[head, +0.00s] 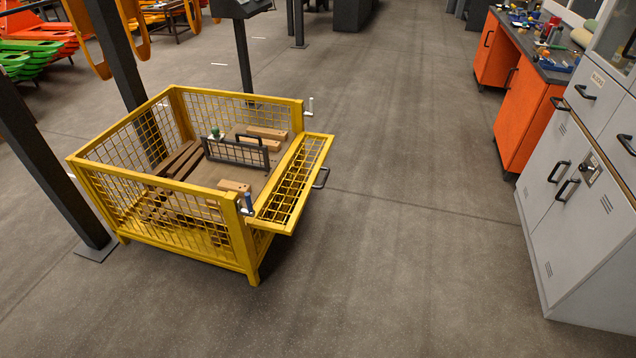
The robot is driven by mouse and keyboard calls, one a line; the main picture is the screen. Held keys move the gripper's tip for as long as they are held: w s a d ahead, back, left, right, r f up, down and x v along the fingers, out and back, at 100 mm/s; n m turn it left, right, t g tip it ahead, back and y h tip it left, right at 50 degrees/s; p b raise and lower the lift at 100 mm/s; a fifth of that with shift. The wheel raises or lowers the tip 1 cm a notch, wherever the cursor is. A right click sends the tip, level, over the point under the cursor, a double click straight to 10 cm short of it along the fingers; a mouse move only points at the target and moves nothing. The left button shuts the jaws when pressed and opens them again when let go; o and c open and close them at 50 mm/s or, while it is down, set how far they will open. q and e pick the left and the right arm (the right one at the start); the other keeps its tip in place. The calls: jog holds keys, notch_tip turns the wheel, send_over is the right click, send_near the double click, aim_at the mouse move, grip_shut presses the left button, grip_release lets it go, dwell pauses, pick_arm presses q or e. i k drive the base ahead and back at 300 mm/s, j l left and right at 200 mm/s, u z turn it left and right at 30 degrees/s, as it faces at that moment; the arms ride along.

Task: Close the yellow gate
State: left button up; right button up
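A yellow mesh crate (186,259) stands on the floor at the left of the head view. Its yellow gate (293,181) is on the crate's right side and is folded down outward, about level, so that side is open. A dark handle (321,178) is on the gate's outer edge. Neither of my grippers is in view.
Wooden blocks (267,132) and a dark metal rack (236,153) lie inside the crate. Dark posts (45,160) stand close on its left. A grey cabinet (578,215) and an orange workbench (526,115) line the right. The floor between is clear.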

aim_at(252, 221)
jog(key=i+l+u, duration=0.2)
jog(key=i, duration=0.35)
jog(key=i+l+u, duration=0.2)
jog(key=i, duration=0.35)
jog(key=i+l+u, duration=0.2)
jog(key=i+l, duration=0.15)
jog(key=i, duration=0.2)
